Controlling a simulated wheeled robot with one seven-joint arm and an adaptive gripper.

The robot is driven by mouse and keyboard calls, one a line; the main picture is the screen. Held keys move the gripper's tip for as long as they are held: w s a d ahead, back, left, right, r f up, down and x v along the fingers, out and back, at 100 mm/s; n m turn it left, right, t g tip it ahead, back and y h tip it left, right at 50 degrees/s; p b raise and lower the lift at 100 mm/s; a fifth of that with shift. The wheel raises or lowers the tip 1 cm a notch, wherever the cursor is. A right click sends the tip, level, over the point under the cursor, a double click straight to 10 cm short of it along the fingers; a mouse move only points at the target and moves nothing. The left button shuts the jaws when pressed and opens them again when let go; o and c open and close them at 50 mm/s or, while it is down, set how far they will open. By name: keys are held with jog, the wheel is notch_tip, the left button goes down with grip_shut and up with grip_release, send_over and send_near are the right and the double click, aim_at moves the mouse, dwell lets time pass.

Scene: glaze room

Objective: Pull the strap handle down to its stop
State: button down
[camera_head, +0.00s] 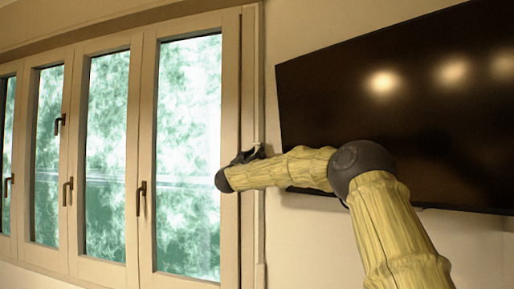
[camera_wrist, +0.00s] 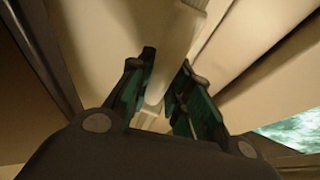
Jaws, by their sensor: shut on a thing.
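A pale vertical strap or guide (camera_head: 259,80) runs along the wall beside the right edge of the window frame in the head view. My gripper (camera_head: 252,154) is at about mid-height on it, largely hidden behind my wrist. In the wrist view, the two dark green fingers (camera_wrist: 166,62) are shut on a pale, narrow bar, the strap handle (camera_wrist: 172,50). The handle lies between the fingers and extends past them. A ribbed pale piece (camera_wrist: 190,12) shows behind its upper end. The stop cannot be made out.
A row of tall windows with dark handles (camera_head: 142,197) stands on the left. A large dark screen (camera_head: 410,110) hangs on the wall at right, behind my arm. A pale box-like piece (camera_head: 260,275) sits low on the strap's line. The wall below the screen is bare.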

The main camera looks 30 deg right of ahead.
jog(key=shift+f+b, duration=0.85)
jog(key=shift+f, duration=1.95)
jog(key=c, duration=1.4)
grip_release()
jog(key=shift+s+d, duration=0.1)
jog(key=shift+d, duration=0.05)
jog(key=shift+o, duration=0.2)
jog(key=shift+r, duration=0.1)
jog(key=v, duration=1.2)
